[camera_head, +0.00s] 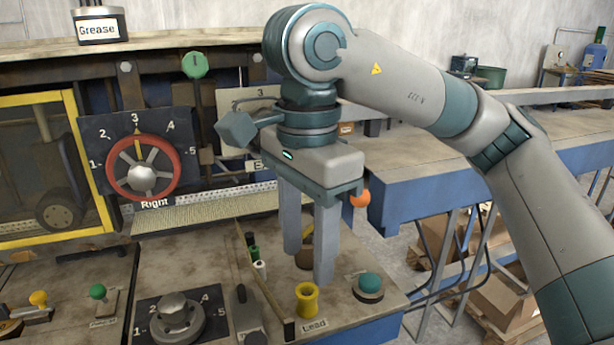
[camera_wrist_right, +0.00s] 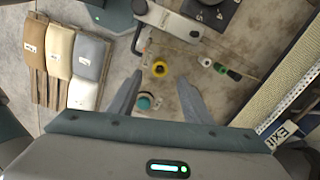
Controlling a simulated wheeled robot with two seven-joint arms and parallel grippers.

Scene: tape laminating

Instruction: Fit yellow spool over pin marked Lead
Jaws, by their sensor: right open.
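The yellow spool (camera_head: 307,300) stands upright on the bench top just behind the Lead label (camera_head: 314,326), near the front right corner. A dark opening shows in its top; I cannot make out a pin, so whether the spool sits around one is hidden. My right gripper (camera_head: 308,266) is open, pointing down, with its fingertips above and slightly behind the spool, holding nothing. In the right wrist view the spool (camera_wrist_right: 159,68) lies just beyond the gap between the open fingertips (camera_wrist_right: 160,78). My left gripper is not in view.
A teal knob (camera_head: 370,282) stands right of the spool. A lever (camera_head: 245,308) and a dial (camera_head: 175,316) are further left. The red handwheel (camera_head: 143,168) stands behind.

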